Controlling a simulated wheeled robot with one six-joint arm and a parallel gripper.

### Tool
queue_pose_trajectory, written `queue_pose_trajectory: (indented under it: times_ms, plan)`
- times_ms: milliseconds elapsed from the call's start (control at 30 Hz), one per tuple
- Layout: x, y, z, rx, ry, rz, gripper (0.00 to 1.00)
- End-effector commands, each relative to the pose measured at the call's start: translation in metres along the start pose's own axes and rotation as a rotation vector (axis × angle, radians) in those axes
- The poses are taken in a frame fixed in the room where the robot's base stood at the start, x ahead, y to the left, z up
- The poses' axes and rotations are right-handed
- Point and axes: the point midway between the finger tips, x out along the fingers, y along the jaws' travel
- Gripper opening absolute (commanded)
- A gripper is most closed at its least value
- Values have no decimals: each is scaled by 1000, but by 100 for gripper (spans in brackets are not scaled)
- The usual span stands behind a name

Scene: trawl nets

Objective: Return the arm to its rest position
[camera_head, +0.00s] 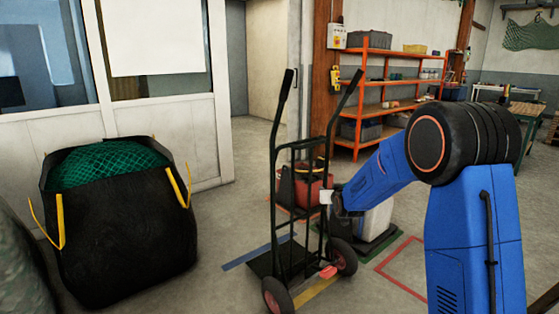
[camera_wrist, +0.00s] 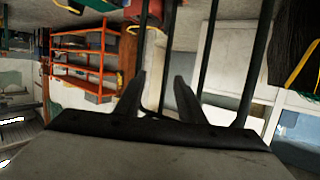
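My blue arm rises at the right of the head view, bends at a large black joint, and reaches forward and left. My gripper (camera_head: 337,204) is dark and small there, in line with the right side of a black hand truck (camera_head: 282,215); whether it touches the truck is unclear. A small white piece (camera_head: 326,197) shows at its tip; I cannot tell what it belongs to. In the wrist view, my gripper (camera_wrist: 159,75) has its two dark fingers apart, with no object clearly held between them. The scene there appears upside down.
A black bag (camera_head: 125,245) with green netting (camera_head: 108,165) stands at left. A red toolbox (camera_head: 305,187) and a whitish container (camera_head: 375,222) are near the truck. Orange shelves (camera_head: 398,82) stand behind, a green table (camera_head: 527,110) far right. Floor is clear between bag and truck.

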Motion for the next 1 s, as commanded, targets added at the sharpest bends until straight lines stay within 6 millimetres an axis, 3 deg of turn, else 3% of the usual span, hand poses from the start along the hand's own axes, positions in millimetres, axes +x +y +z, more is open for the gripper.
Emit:
queue_pose_trajectory:
  times_ms: [133, 467, 767, 1000]
  plan:
    - [-46, 7, -15, 2, -66, 3, 36]
    - [-154, 18, -23, 6, -226, 9, 36]
    - [-259, 27, -12, 12, -371, 18, 36]
    - [-346, 31, 9, 17, -488, 26, 36]
